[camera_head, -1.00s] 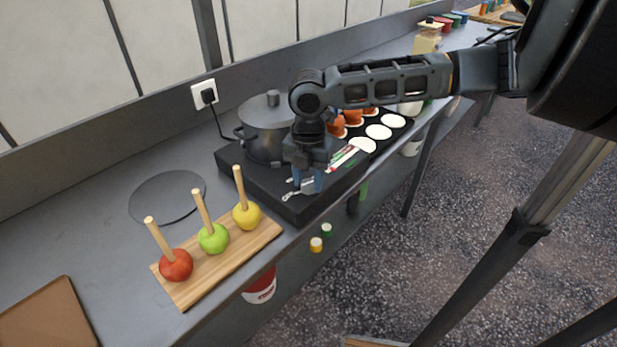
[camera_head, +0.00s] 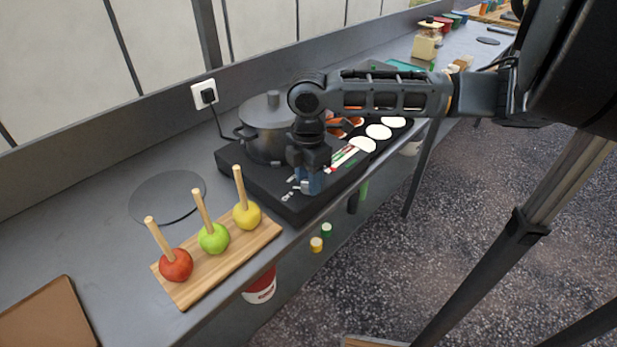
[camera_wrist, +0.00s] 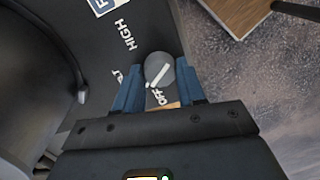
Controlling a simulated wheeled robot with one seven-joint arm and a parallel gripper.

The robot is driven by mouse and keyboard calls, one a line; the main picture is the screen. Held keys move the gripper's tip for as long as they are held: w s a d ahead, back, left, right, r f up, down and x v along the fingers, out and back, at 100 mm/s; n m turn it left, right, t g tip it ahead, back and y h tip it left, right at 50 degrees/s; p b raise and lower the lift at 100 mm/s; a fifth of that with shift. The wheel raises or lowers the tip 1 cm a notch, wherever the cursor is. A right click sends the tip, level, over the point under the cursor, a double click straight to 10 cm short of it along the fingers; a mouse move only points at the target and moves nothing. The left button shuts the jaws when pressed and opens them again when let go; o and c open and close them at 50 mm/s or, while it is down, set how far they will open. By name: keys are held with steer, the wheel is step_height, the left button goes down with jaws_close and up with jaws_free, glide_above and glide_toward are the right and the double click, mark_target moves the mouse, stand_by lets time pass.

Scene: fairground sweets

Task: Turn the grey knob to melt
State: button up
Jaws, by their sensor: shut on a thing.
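The grey knob (camera_wrist: 160,66) is round and carries a white pointer line. In the wrist view the line slants to the lower left, between the OFF label (camera_wrist: 157,97) and a partly hidden label ending in LT (camera_wrist: 117,78). The HIGH label (camera_wrist: 125,34) is farther up. My gripper (camera_wrist: 160,80) has its blue fingers on either side of the knob, shut on it. In the head view my gripper (camera_head: 309,187) is at the front corner of the black hob (camera_head: 245,180), and its fingers hide most of the knob.
A lidded grey pot (camera_head: 266,140) stands on the hob, close behind my gripper. A wooden board (camera_head: 213,270) with red, green and yellow apples on sticks lies to the left. Pale discs (camera_head: 379,132) lie on a dark surface to the right. The counter's front edge is close by.

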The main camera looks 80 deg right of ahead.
steer(key=m, duration=0.7)
stand_by(0.6)
steer(key=o, duration=1.1)
steer(key=shift+c, duration=0.2)
steer(key=shift+r, duration=3.95)
